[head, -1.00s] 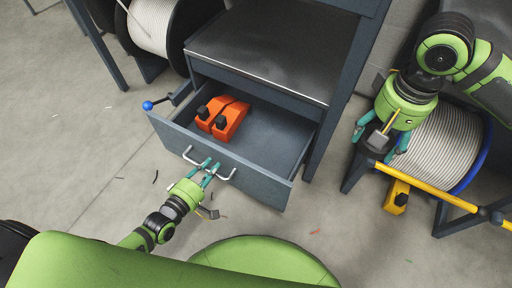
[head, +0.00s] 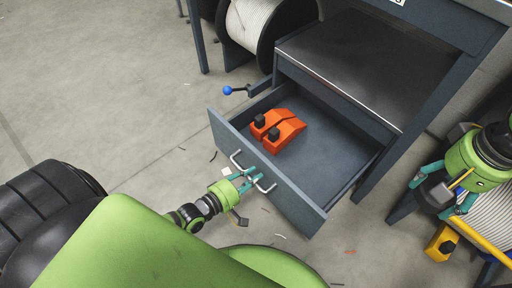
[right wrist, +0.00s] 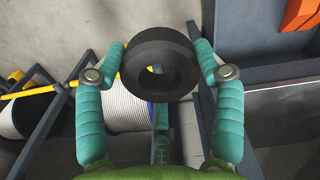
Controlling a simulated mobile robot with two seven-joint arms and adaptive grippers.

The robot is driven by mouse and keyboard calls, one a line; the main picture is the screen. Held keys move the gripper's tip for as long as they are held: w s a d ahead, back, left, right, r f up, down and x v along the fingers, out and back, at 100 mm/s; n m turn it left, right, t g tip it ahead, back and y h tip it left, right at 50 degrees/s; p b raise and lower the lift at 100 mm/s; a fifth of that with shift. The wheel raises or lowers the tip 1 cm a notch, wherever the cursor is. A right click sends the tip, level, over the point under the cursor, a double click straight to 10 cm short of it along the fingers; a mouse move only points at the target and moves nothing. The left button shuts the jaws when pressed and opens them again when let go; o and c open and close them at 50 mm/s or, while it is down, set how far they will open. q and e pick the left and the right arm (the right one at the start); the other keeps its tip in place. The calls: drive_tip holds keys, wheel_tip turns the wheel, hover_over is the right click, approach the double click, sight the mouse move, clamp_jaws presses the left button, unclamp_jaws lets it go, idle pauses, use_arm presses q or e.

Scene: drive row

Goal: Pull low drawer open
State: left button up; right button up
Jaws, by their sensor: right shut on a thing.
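The low drawer (head: 262,192) stands well open below a dark grey shelf in the bench frame. Its front carries a pale metal bar handle (head: 264,188). Two orange wedge-like blocks with black knobs (head: 284,134) lie inside the drawer. My right gripper (head: 440,190) is out at the right, away from the drawer. In the right wrist view it is shut on a thick black ring (right wrist: 143,78).
A lever with a blue ball knob (head: 228,90) sticks out left of the drawer. A cable reel (head: 258,22) stands behind. At the right are a yellow bar (head: 484,238), a yellow block (head: 441,243) and another reel. Floor at the left is mostly clear, with small scraps.

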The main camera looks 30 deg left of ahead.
use_arm(q)
drive_tip(key=o, duration=0.4)
drive_tip(key=shift+o, duration=0.2)
drive_tip(key=v, duration=1.2)
